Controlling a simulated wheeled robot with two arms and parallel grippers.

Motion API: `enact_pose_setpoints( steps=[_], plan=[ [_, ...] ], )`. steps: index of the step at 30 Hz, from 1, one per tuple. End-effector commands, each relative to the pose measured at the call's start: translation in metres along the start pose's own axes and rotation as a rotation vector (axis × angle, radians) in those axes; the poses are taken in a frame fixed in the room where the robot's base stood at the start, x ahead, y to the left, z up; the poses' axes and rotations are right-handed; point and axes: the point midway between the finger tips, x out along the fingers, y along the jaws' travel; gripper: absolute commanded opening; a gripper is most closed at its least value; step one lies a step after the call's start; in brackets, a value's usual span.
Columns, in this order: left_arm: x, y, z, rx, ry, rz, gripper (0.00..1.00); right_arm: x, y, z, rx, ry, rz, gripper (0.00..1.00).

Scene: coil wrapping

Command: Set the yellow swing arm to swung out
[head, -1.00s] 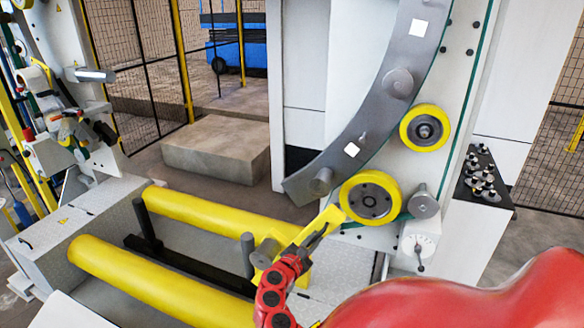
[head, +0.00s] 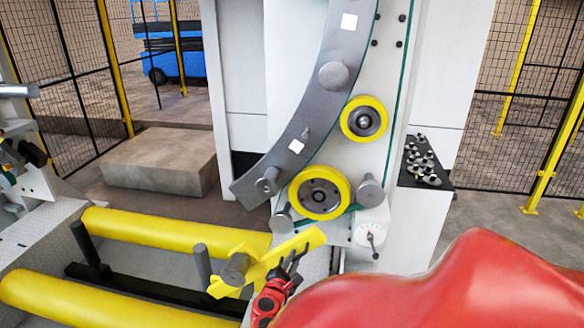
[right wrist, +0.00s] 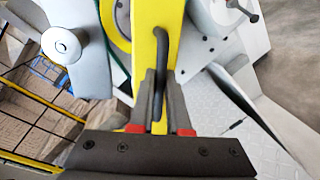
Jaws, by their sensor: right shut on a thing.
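The yellow swing arm (head: 290,252) is a flat bar that shows low in the middle of the head view. It points up and right from a grey round hub (head: 236,269), and its tip lies below the lower yellow-rimmed wheel, apart from it in the picture. My right gripper (head: 290,263) is at the bar's near side. In the right wrist view its fingers (right wrist: 161,110) are shut on a dark handle (right wrist: 159,75) on the yellow bar. My left gripper is not in view.
A grey curved arm (head: 310,110) and the lower yellow-rimmed wheel (head: 319,193) are on the white machine above. Long yellow rollers (head: 170,229) lie at left, with grey posts (head: 202,265) near the hub. A dark control panel (head: 425,163) stands at right.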

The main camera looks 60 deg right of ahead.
Motion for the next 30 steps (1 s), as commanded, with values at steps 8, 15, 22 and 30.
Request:
enact_pose_setpoints(
  steps=[8, 15, 22, 30],
  plan=[
    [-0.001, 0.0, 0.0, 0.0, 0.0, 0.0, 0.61, 0.001, -0.007, -0.001, -0.003, -0.001, -0.016, 0.27],
    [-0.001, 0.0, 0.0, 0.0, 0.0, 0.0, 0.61, 0.0, -0.007, -0.001, -0.003, -0.001, -0.014, 0.27],
    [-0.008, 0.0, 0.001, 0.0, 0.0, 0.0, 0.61, -0.023, -0.008, -0.003, -0.004, 0.004, -0.011, 0.27],
    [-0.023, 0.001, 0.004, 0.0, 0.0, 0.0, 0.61, -0.082, -0.006, -0.005, -0.004, 0.007, -0.006, 0.27]
  ],
)
